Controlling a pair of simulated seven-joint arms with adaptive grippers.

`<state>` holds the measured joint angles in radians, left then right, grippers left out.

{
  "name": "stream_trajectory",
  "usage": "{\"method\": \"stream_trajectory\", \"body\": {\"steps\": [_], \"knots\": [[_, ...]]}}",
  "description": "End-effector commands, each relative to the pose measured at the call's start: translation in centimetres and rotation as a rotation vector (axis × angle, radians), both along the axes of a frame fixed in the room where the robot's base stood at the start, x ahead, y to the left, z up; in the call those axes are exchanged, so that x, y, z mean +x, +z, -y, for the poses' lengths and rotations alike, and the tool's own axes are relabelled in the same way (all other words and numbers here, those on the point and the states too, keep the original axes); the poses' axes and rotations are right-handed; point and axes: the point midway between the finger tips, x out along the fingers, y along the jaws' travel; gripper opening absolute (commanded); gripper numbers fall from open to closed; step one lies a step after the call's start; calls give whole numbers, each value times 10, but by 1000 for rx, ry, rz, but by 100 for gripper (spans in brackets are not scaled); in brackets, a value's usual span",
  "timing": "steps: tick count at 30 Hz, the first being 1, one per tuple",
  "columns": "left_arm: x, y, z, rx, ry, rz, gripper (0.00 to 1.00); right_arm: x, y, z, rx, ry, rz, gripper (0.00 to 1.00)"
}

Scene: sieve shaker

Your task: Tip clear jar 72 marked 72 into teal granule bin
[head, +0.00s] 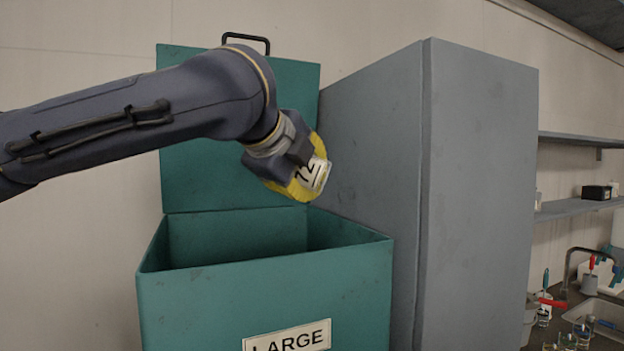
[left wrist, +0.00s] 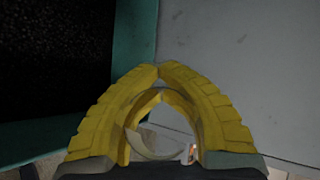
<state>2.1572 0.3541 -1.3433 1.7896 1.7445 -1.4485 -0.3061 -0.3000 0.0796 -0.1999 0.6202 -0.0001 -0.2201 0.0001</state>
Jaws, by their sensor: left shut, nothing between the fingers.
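I cannot make out the jar's contents. The bin's lid (head: 230,185) stands open at the back. The bin's floor is hidden. My right gripper is not in view.
A tall grey cabinet (head: 478,190) stands close to the right of the bin, just beyond the gripper. Wall shelves (head: 580,207) and a counter with a sink (head: 603,310) and glassware are at far right. The wall at left is bare.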

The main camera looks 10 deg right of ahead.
Motion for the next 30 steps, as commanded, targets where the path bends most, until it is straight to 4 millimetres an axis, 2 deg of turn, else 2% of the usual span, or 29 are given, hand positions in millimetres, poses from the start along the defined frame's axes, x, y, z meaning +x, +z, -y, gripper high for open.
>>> {"method": "stream_trajectory", "body": {"steps": [5,14,22,30], "knots": [[1,-3,-2,137,1,39,0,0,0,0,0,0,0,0],[1,-3,-2,158,0,45,0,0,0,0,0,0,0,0],[3,-7,-12,472,2,133,0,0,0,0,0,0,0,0],[5,-8,-16,533,1,150,0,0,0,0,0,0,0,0]]}}
